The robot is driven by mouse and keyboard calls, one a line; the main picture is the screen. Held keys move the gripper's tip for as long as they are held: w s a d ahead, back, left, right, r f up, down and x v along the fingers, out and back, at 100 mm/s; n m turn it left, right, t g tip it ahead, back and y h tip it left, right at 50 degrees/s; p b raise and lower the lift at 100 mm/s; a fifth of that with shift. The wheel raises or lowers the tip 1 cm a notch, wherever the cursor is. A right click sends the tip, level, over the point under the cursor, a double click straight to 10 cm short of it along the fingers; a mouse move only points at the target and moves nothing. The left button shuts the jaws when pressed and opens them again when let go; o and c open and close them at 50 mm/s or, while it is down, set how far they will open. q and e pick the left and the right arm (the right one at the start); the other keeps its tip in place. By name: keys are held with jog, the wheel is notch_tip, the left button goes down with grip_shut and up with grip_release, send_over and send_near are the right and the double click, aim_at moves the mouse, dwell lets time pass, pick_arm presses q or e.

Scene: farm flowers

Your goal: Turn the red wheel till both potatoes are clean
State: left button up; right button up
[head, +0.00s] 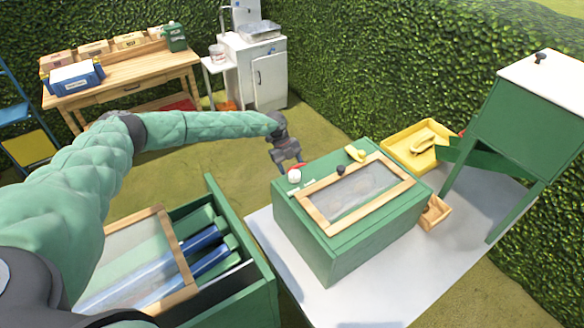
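A green box (330,245) with a wood-framed translucent window (357,196) on its top stands on a white table. Faint rounded shapes show through the window; I cannot tell for certain that they are the potatoes. A small red part (301,166), perhaps the red wheel, shows at the box's back left corner, mostly hidden. A small white round piece (294,176) is just in front of it. My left gripper (288,167) points down at that corner, close to the red part. Its fingers are too small to tell if they are open or touching. My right gripper is out of view.
The white table (375,300) has bare room in front of the box. A yellow tray (402,140), a small wooden box (435,213) and a green hopper (533,115) stand to the right. A green bin (250,300) with a framed lid is at the lower left.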

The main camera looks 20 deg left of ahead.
pick_arm(q)
jog(key=c, duration=1)
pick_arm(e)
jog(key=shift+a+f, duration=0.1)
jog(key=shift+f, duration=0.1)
pick_arm(q)
jog(key=t+b, duration=0.1)
jog(key=t+h+b, duration=0.1)
jog(key=shift+s+a+f+h+b, duration=0.2)
jog(key=shift+f+h+b, duration=0.1)
jog(key=shift+b, duration=0.1)
jog(key=m+t+h+b, duration=0.1)
jog(key=t+h+b, duration=0.1)
jog(key=b, duration=0.3)
jog(key=shift+s+t+h, duration=0.15)
jog(key=shift+t+h, duration=0.15)
jog(key=shift+t, duration=0.1)
jog(key=shift+a, duration=0.1)
jog(key=shift+r, duration=0.1)
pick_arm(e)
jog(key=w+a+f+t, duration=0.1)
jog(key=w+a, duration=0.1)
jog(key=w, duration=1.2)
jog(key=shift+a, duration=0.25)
